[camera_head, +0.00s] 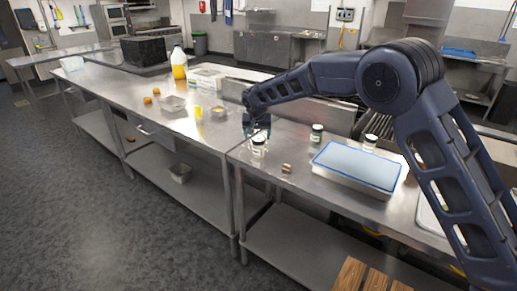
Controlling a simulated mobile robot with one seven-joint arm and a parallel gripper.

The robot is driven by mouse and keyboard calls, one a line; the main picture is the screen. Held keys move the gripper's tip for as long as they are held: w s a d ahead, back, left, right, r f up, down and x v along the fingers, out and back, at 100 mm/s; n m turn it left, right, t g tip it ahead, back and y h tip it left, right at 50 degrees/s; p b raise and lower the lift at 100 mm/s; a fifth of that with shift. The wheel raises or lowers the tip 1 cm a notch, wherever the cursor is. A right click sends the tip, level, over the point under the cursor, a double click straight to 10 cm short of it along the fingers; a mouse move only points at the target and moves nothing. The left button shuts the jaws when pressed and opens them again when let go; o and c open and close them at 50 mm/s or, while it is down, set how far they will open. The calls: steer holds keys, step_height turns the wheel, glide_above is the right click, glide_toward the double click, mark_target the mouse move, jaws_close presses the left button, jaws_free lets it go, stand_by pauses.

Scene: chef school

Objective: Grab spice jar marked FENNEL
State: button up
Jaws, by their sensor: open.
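A small clear jar with a dark lid (258,149) stands upright on the steel counter, near its front edge. My gripper (257,132) points down right above this jar, with its open fingers about at the lid. I cannot tell whether they touch it. A second jar with a green band (316,135) stands to the right, farther back. A third jar with a dark lid (370,143) stands behind the blue-rimmed tray. The labels are too small to read, so I cannot tell which jar is marked FENNEL.
A covered tray with a blue rim (337,172) lies on the counter (258,172) at right. Clear containers (172,105), orange items (148,100) and a yellow bottle (179,64) stand to the left. Floor in front is free.

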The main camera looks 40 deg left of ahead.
mark_target(259, 139)
steer(key=x, duration=0.7)
steer(key=shift+w+f, duration=0.2)
steer(key=shift+w, duration=0.15)
steer(key=c, duration=1.1)
